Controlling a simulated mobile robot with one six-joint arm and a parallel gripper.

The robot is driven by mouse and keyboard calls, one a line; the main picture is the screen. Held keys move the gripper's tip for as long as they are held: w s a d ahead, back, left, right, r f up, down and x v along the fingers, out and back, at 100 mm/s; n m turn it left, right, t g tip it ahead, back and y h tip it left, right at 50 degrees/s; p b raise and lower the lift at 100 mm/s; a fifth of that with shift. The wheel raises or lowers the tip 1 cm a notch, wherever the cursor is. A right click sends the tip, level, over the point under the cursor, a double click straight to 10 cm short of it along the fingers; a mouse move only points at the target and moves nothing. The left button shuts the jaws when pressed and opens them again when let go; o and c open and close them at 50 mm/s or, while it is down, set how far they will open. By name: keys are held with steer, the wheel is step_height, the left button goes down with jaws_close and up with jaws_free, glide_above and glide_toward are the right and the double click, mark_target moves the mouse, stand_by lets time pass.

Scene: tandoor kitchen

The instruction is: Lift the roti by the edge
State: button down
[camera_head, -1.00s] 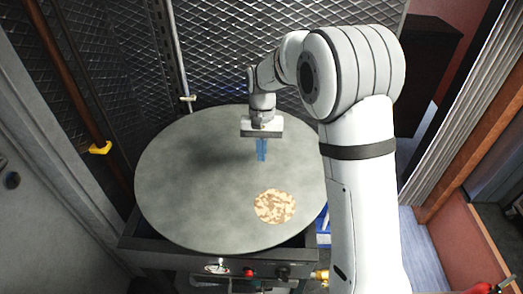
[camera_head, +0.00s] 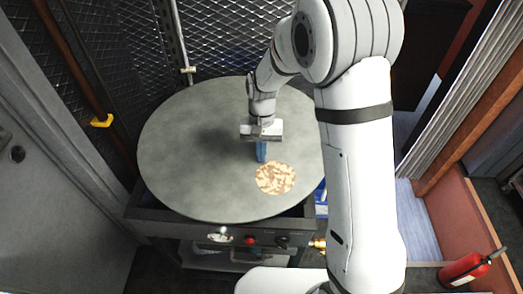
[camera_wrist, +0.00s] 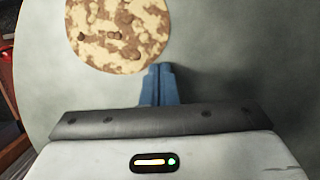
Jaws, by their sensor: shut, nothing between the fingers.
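The roti (camera_head: 275,179) is a round, brown-and-cream mottled flatbread lying flat on the large grey round griddle (camera_head: 190,165), towards its front right. It also shows at the top of the wrist view (camera_wrist: 118,32), cut off by the frame's upper edge. My gripper (camera_head: 261,158) points down with its blue fingers together and nothing between them. In the head view the fingertips are just behind the roti's far edge. In the wrist view my gripper (camera_wrist: 160,70) is close beside the roti's rim. I cannot tell whether the fingertips touch the rim or the griddle.
The griddle stands on a dark metal stove with a front control panel (camera_head: 250,239). A mesh partition (camera_head: 100,90) rises behind and to the left. The griddle's left half is bare.

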mark_target(259, 189)
steer(key=s+b, duration=0.1)
steer(key=s, duration=0.8)
steer(key=shift+s, duration=0.25)
steer(key=shift+w, duration=0.1)
